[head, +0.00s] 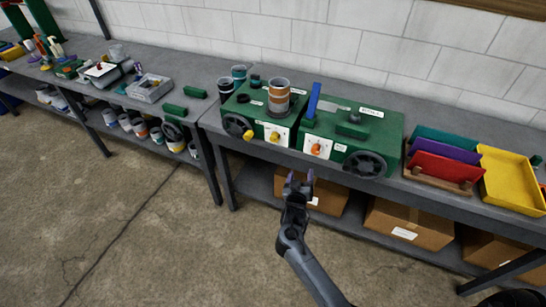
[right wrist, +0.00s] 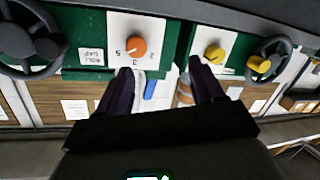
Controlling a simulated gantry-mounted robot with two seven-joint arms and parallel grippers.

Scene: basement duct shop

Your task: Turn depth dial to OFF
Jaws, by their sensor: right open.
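Two green machines stand side by side on the bench. The left machine (head: 257,124) has a yellow dial (head: 275,136) on a white plate; the right machine (head: 380,133) has an orange dial (head: 316,149) on a white plate. I cannot read which one is the depth dial. My right gripper (head: 299,178) is open and empty, in front of the bench and below the dials. In the right wrist view, turned over, the orange dial (right wrist: 136,47) is by the left finger and the yellow dial (right wrist: 214,54) by the right, both apart from the fingers.
A black handwheel (head: 365,165) is right of the orange dial; another handwheel (head: 236,125) with a yellow knob is at left. Coloured trays (head: 512,183) stand at the right end. Cardboard boxes (head: 408,224) sit on the lower shelf. The floor in front is clear.

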